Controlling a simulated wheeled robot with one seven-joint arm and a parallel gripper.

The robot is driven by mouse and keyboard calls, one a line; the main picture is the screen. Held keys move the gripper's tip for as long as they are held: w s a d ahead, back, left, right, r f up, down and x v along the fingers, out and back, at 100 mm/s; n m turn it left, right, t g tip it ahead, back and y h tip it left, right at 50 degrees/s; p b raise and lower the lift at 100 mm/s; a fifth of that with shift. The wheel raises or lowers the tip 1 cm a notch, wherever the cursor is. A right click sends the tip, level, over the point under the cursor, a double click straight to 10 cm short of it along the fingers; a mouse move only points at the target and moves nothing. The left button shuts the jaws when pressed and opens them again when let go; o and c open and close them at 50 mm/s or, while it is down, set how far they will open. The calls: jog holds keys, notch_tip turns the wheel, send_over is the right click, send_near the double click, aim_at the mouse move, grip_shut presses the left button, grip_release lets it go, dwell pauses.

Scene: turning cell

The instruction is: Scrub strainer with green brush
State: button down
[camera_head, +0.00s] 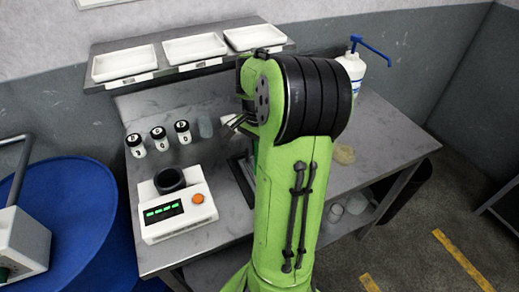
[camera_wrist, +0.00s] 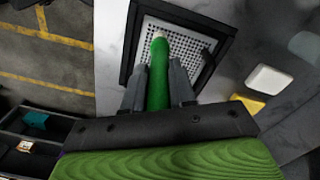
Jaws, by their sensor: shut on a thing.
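The strainer (camera_wrist: 196,42) is a light plate with many small holes, set in a black square frame; it shows in the wrist view at the top centre. In the head view only part of its dark frame (camera_head: 243,178) shows on the bench, the rest hidden by my arm. The green brush (camera_wrist: 158,75) is a green rod with a pale tip, pointing at the strainer. My gripper (camera_wrist: 156,85) is shut on the brush, one finger on each side. The brush tip overlaps the perforated plate in the picture; I cannot tell whether it touches.
A white block (camera_wrist: 268,80) and a yellow sponge (camera_wrist: 248,104) lie right of the strainer. On the grey bench (camera_head: 225,212) stand a white device (camera_head: 178,214) with a green display and several small jars. A shelf with white trays (camera_head: 125,62) runs behind; a blue-pump bottle (camera_head: 353,66) stands at the back right.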

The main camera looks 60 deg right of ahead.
jog(key=r+p, duration=0.2)
jog(key=r, duration=0.1)
jog(key=r+p, duration=0.1)
jog(key=r, duration=0.1)
jog(key=shift+s+d+p, duration=0.1)
jog(key=shift+d+p, duration=0.15)
jog(key=shift+p, duration=0.05)
jog(key=shift+s+r+p, duration=0.1)
jog(key=shift+r+p, duration=0.95)
jog(key=shift+f, duration=0.1)
